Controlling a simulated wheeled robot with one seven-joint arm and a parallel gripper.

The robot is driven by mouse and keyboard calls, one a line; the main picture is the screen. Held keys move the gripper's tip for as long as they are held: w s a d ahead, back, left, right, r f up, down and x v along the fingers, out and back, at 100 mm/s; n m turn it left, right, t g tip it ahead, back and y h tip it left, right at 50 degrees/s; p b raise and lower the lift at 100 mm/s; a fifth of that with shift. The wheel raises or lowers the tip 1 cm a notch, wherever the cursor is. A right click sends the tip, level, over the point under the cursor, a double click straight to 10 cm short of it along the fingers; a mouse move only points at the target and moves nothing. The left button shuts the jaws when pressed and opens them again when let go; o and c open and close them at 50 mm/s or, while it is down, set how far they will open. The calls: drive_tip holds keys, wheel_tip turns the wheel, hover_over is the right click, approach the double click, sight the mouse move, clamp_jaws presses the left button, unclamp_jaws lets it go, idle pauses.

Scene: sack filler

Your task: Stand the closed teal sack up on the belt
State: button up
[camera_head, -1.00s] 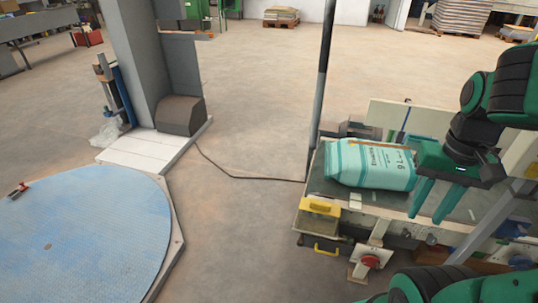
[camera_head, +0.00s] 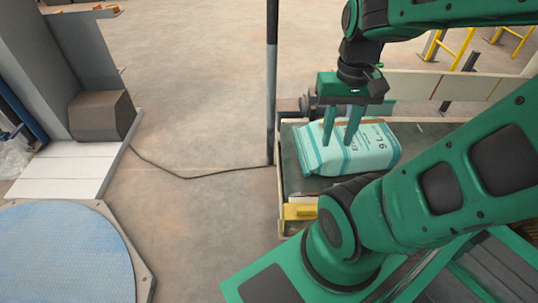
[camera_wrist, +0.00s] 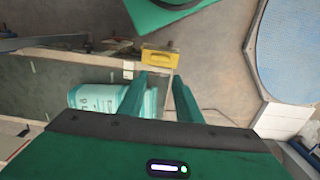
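The teal sack (camera_head: 375,150) lies on its side on the dark belt (camera_head: 292,178), with printing on its upward face and its left end drawn in. It also shows in the wrist view (camera_wrist: 98,98), partly hidden behind a finger. My gripper (camera_head: 338,143) is above the sack's left part, pointing down, with its two green fingers apart and nothing seen between them. In the wrist view the fingers (camera_wrist: 165,78) reach over the sack's end. I cannot tell whether the fingertips touch the sack.
A yellow box (camera_head: 299,212) is at the belt's near left end. A dark upright post (camera_head: 271,80) stands just beyond the belt's left end. A pale side rail (camera_head: 460,88) runs along the back. A blue round platform (camera_head: 62,255) lies at the lower left.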

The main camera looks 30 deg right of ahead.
drive_tip(key=shift+w+d, duration=0.1)
drive_tip(key=shift+d, duration=0.15)
drive_tip(key=shift+o, duration=0.9)
drive_tip(key=w+d+f+g+h, duration=0.3)
drive_tip(key=w+f, duration=0.3)
drive_tip(key=w, duration=0.3)
drive_tip(key=w+d+f+g+h, duration=0.3)
drive_tip(key=w+d+f, duration=0.1)
drive_tip(key=w+f, duration=0.4)
drive_tip(key=w+a+f+n+t+h, duration=0.1)
drive_tip(key=w+f+h, duration=0.2)
drive_tip(key=f, duration=0.5)
drive_tip(key=w+a+f+n+t+h, duration=0.1)
drive_tip(key=w+f+n+h, duration=0.1)
drive_tip(key=f+h, duration=0.3)
drive_tip(key=w+a+f+n+t+h, duration=0.1)
drive_tip(key=w+f+h, duration=0.3)
drive_tip(key=f, duration=0.7)
drive_tip(key=shift+w+a+n, duration=0.3)
drive_tip(key=shift+w, duration=0.25)
